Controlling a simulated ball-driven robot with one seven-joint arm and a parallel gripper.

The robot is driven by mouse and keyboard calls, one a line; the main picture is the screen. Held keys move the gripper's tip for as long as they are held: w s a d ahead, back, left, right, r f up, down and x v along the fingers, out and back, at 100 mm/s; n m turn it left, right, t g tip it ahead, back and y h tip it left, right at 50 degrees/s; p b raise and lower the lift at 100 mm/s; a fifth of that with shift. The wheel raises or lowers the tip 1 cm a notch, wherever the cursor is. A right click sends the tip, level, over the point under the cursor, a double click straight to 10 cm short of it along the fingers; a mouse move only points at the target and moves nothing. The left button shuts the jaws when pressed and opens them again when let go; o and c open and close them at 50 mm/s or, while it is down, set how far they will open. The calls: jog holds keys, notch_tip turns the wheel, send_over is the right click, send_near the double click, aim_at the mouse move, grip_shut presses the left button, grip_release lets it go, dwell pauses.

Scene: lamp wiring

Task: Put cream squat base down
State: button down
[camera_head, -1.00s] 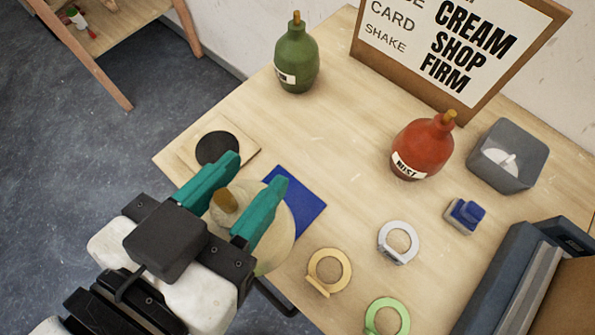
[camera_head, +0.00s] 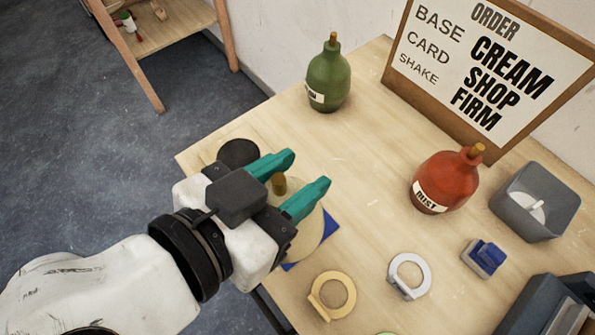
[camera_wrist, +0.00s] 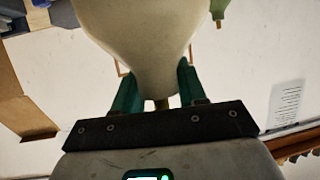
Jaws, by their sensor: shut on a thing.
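The cream squat base (camera_head: 308,232) is a rounded pale body with a brown stub at its narrow neck. My gripper (camera_head: 306,171) is shut on its neck, with one teal finger on each side. In the wrist view the cream body (camera_wrist: 145,40) fills the upper middle between the fingers. In the head view it is over part of a blue square (camera_head: 331,221) near the table's left edge and hides much of it. I cannot tell whether its underside touches the table.
A black disc (camera_head: 239,151) lies left of my gripper. A green bottle (camera_head: 328,80) and red bottle (camera_head: 446,181) stand beyond. Yellow (camera_head: 348,292) and white (camera_head: 423,267) rings, a blue block (camera_head: 484,257) and a grey bin (camera_head: 535,200) are right. The table middle is clear.

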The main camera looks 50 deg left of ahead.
jog(key=w+a+f, duration=0.3)
jog(key=w+f, duration=0.1)
jog(key=f, duration=0.4)
jog(key=shift+f, duration=0.4)
jog(key=shift+a, duration=0.1)
jog(key=shift+f, duration=0.15)
jog(key=c, duration=0.6)
grip_release()
jog(key=b+v, duration=0.1)
jog(key=v, duration=1.1)
jog(key=shift+s, duration=0.1)
